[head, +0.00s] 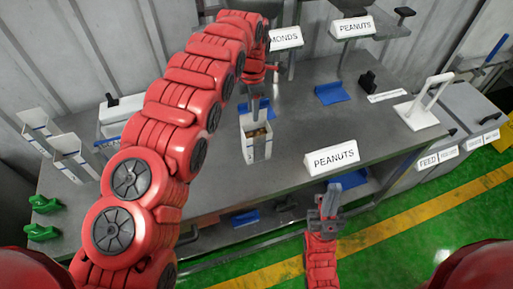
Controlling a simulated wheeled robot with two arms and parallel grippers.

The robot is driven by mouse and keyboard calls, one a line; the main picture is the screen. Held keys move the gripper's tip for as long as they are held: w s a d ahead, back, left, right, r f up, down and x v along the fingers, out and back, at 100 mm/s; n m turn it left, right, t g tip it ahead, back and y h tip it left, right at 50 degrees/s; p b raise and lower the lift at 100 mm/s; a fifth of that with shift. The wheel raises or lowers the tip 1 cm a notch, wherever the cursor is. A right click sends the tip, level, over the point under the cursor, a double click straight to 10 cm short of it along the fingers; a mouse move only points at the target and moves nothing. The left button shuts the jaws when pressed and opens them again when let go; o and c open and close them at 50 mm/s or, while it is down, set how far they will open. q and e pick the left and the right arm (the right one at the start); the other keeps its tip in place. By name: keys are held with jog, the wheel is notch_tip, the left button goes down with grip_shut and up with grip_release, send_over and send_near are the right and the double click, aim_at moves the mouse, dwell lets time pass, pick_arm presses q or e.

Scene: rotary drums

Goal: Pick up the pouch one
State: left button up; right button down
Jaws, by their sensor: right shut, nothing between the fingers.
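A white, open-topped pouch (250,151) with brown contents is in the middle of the head view, over the grey table. My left gripper (257,108) points down at the pouch's top, its fingertips meeting the far rim in the picture. I cannot tell whether its fingers are closed on the pouch, or whether the pouch touches the table. Two similar white pouches, one farther left (36,124) and one nearer (68,146), stand at the table's left. My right gripper (331,190) is shut and empty, in front of the table's near edge.
A "PEANUTS" sign (331,157) stands near the table's front edge, close to my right gripper. Blue scoops (331,93), a white handled stand (424,112) and green items (44,204) lie around. Bare tabletop (290,125) lies right of the pouch.

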aim_at(256, 138)
pick_arm(q)
jog(key=shift+w+d+f+p, duration=0.1)
jog(key=shift+w+f+p, duration=0.05)
jog(key=shift+f+p, duration=0.45)
jog(key=shift+w+d+f+p, duration=0.1)
jog(key=shift+w+f+p, duration=0.05)
jog(key=shift+f+p, duration=0.45)
notch_tip(256, 138, down, 3)
jog(key=shift+a+f, duration=0.1)
jog(key=shift+a, duration=0.05)
grip_shut()
dwell(0.7)
